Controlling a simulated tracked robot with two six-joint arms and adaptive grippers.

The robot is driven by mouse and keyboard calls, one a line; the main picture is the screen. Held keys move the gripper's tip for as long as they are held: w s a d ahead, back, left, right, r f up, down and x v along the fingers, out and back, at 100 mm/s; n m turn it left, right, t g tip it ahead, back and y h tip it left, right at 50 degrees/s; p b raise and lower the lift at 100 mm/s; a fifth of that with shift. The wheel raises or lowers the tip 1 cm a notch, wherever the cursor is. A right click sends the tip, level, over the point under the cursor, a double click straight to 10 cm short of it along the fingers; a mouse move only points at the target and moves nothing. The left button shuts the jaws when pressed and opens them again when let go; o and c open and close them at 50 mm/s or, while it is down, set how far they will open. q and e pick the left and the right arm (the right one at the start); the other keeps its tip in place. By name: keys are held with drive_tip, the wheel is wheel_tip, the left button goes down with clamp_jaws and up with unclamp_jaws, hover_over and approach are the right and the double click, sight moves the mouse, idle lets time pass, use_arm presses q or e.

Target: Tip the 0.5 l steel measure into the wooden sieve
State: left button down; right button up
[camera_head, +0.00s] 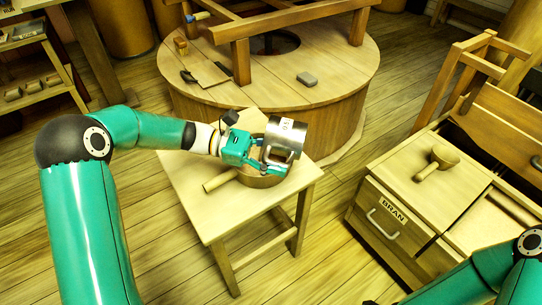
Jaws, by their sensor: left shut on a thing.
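The steel measure (288,136) is a shiny cylinder with a small pale label, tilted in the air over the table. My left gripper (266,157) is shut on it, reaching in from the left. The wooden sieve (262,181) sits on a small wooden table (232,217), right below the measure, with its handle pointing left. The measure and my gripper hide much of the sieve's rim and inside. I cannot see the measure's contents or anything pouring. My right arm shows at the lower right, but its gripper is out of the picture.
Behind the table stands a round wooden millstone casing (330,105) with a frame, a grey block (307,79) and a flat board on top. At right is a bran bin (400,215) with a wooden scoop (437,162) on its lid. The table's front is clear.

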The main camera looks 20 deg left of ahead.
use_arm(q)
drive_tip(key=shift+a+f+h+b, duration=0.2)
drive_tip(key=shift+h+b, duration=0.25)
drive_tip(key=shift+h, duration=0.15)
idle(0.4)
drive_tip(key=shift+a+r+h+p, duration=0.2)
drive_tip(key=shift+r+h, duration=0.2)
drive_tip(key=shift+r, duration=0.15)
drive_tip(key=shift+a+r+h+p, duration=0.15)
drive_tip(key=shift+r+h, duration=0.25)
drive_tip(key=shift+r, duration=0.1)
idle(1.0)
drive_tip(key=shift+a+r+h, duration=0.1)
drive_tip(key=shift+h, duration=0.2)
idle(0.6)
